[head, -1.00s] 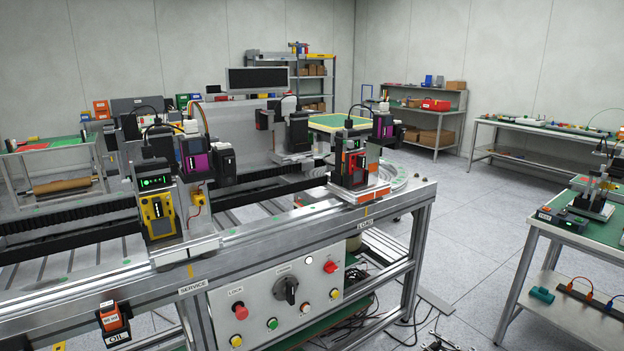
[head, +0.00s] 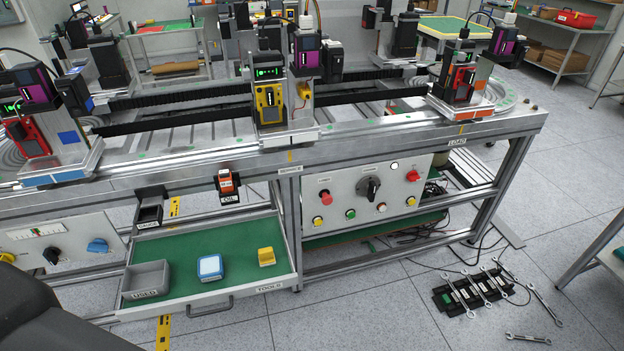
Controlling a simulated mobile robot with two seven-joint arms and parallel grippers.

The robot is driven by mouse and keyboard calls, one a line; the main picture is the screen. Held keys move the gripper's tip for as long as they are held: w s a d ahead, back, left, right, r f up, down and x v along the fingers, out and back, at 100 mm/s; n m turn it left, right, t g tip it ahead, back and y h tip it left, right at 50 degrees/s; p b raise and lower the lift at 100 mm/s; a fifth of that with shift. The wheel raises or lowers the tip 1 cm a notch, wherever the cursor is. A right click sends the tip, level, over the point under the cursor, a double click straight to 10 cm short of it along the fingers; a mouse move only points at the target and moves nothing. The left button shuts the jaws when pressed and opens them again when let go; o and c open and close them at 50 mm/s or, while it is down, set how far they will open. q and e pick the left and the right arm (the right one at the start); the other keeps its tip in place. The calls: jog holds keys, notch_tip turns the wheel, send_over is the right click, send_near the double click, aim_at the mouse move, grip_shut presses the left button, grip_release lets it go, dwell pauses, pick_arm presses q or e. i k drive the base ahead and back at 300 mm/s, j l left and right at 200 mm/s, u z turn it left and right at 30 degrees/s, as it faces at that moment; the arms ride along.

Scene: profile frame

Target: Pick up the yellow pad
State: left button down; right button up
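A small yellow pad-like block (head: 266,256) lies on the green-lined tools drawer (head: 190,303), near its right side. A blue box with a white top (head: 210,267) sits to its left, apart from it. A grey bin labelled USED (head: 147,280) stands at the drawer's left end. The drawer is pulled out below the machine bench. Neither of my grippers is in view. A dark rounded shape at the lower left edge seems to be part of my own body.
A control panel (head: 340,190) with buttons is to the right. Wrenches and a black rack (head: 470,295) lie on the floor at right. Floor in front of the drawer is mostly clear.

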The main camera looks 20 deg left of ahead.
aim_at(266, 257)
jog(key=u, duration=1.45)
jog(key=z, duration=0.35)
jog(key=i+j+z, duration=0.1)
jog(key=j+z, duration=0.65)
jog(key=z, duration=0.15)
jog(key=j+z, duration=0.3)
jog(key=j, duration=1.05)
jog(key=k+j, duration=0.15)
jog(key=j, duration=0.35)
